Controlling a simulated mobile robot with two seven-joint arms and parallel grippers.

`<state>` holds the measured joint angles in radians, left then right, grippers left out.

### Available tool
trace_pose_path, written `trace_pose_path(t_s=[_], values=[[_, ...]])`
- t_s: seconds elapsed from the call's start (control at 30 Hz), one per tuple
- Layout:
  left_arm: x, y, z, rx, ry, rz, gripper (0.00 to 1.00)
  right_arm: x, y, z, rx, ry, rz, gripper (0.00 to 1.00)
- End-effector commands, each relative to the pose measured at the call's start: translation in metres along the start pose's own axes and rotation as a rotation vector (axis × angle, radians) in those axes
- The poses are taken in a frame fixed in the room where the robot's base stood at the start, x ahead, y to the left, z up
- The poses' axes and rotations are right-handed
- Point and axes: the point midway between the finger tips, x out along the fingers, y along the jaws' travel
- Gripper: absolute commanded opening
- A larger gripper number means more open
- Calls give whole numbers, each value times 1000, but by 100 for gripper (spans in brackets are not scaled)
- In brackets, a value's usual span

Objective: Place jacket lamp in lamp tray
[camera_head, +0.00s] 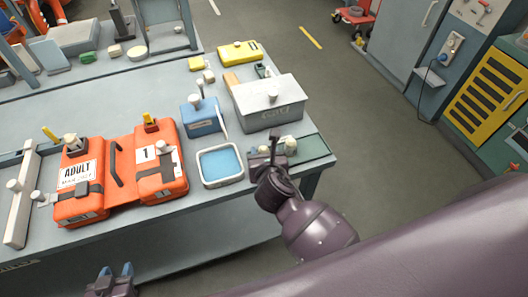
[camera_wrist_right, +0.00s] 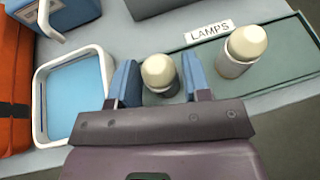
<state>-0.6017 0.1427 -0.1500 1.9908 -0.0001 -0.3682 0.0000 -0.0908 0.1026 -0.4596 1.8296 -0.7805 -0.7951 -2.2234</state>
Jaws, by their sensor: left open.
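The green lamp tray (camera_head: 318,150), labelled LAMPS, lies at the table's right front corner; it also shows in the right wrist view (camera_wrist_right: 275,83). A cream-capped lamp (camera_wrist_right: 158,72) sits between the fingers of my right gripper (camera_wrist_right: 160,80), over the tray's left part. I cannot tell whether the fingers touch it or whether its base rests on the tray. A second cream-capped lamp (camera_wrist_right: 243,50) stands in the tray to its right. In the head view my right gripper (camera_head: 268,162) partly hides the tray. My left gripper (camera_head: 116,272) is open and empty below the table's front edge.
Orange jacket packs (camera_head: 115,195) lie at the table's left front. A blue-bottomed white tray (camera_head: 221,165) is left of my right gripper. A blue box (camera_head: 202,117) and grey lidded box (camera_head: 270,103) stand behind.

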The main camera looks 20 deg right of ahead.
Motion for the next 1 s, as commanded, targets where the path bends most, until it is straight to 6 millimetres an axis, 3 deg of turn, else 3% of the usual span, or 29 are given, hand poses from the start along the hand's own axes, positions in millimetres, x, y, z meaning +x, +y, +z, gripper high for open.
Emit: trace_pose_path(t_s=[0.1, 0.47, 0.57, 1.0], values=[[-1, 0, 2, 0, -4, 0, 43, 0, 0, 0, 0, 0, 0, 61], [-1, 0, 2, -1, -5, -1, 43, -4, 0, 3, 0, 0, 1, 61], [-2, 0, 0, 0, -4, 0, 43, -15, 0, 2, 0, 0, 0, 61], [-4, -1, -9, 0, 3, 0, 43, -96, 0, 3, 1, 1, 1, 61]])
